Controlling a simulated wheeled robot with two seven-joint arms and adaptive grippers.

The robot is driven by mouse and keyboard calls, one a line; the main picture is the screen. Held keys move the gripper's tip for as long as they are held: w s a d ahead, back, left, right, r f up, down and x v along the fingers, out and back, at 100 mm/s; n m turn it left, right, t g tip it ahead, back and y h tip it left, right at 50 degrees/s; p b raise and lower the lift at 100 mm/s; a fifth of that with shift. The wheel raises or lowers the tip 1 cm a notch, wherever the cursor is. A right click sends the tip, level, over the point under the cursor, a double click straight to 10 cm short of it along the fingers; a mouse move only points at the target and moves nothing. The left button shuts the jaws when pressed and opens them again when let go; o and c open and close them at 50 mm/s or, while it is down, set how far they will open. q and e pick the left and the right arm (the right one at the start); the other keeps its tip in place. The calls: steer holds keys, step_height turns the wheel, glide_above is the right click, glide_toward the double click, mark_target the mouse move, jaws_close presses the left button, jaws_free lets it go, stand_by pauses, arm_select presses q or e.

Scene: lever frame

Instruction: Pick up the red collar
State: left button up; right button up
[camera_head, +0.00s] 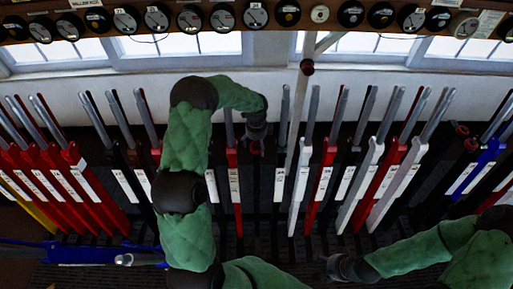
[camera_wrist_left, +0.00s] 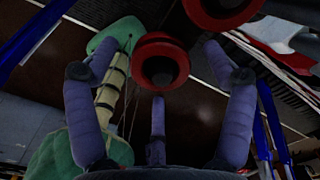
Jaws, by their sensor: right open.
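In the left wrist view, a red collar (camera_wrist_left: 178,45), a round ring with a dark centre, sits between the spread fingers of my left gripper (camera_wrist_left: 160,85). The fingers look apart from it. A second, larger red ring (camera_wrist_left: 222,18) is just beyond, cut by the top edge. In the head view my left gripper (camera_head: 256,130) points down among the levers at the middle, and a little red (camera_head: 254,149) shows beneath it; the collar is mostly hidden there. My right gripper (camera_head: 345,268) is low at the right, empty and away from the levers.
A row of levers with red, black, white and blue handles (camera_head: 385,170) spans the frame on both sides of my left gripper. Round dials (camera_head: 222,17) line the shelf above.

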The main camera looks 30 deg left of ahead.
arm_select(q)
steer(key=c, duration=1)
steer(key=shift+r, duration=0.15)
